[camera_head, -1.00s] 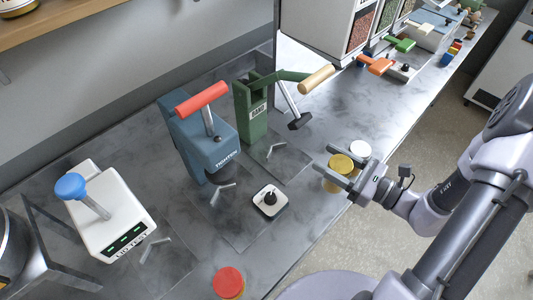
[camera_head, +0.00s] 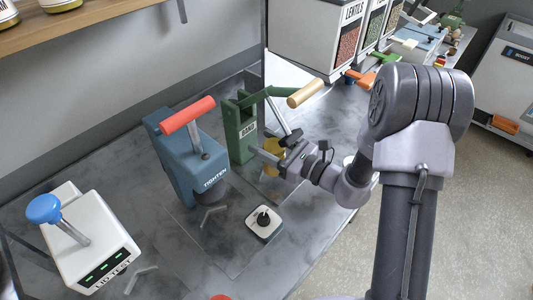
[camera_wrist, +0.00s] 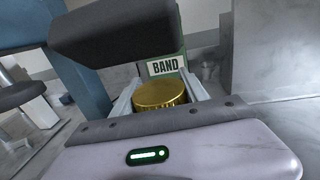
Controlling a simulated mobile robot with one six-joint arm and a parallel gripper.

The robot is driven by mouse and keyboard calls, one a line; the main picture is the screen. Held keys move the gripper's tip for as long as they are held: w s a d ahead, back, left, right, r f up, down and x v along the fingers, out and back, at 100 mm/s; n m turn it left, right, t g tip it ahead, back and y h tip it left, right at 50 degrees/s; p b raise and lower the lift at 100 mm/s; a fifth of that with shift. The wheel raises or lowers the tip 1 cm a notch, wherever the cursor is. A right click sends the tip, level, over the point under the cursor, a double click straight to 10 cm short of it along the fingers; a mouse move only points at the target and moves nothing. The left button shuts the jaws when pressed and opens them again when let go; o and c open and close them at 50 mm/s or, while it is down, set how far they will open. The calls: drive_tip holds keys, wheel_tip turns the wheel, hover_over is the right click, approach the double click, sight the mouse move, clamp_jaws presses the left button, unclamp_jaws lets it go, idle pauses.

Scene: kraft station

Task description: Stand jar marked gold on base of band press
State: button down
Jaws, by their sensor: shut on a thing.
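The gold-lidded jar (camera_wrist: 162,95) is between my gripper's fingers in the wrist view, its ribbed lid facing up. In the head view a little of the gold jar (camera_head: 270,169) shows behind my gripper (camera_head: 268,156), which is shut on it. The green band press (camera_head: 240,130) has a sign reading BAND (camera_wrist: 164,66) and a lever with a tan handle (camera_head: 305,93). The jar is in front of the press, close to its base. My gripper hides the base, so I cannot tell whether the jar touches it.
The blue TIGHTEN press (camera_head: 190,160) with a red handle stands left of the band press. The white LID TEST machine (camera_head: 92,250) is farther left. A small black-knobbed box (camera_head: 264,222) sits in front. Dispensers (camera_head: 325,45) stand behind at the right.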

wheel_tip(320, 180, down, 4)
drive_tip(key=shift+r+b, duration=0.15)
drive_tip(key=shift+b, duration=0.45)
drive_tip(key=shift+s+r, duration=0.1)
drive_tip(key=shift+r, duration=0.1)
drive_tip(key=shift+f, duration=0.1)
drive_tip(key=c, duration=0.6)
unclamp_jaws()
drive_tip(key=shift+d, duration=0.1)
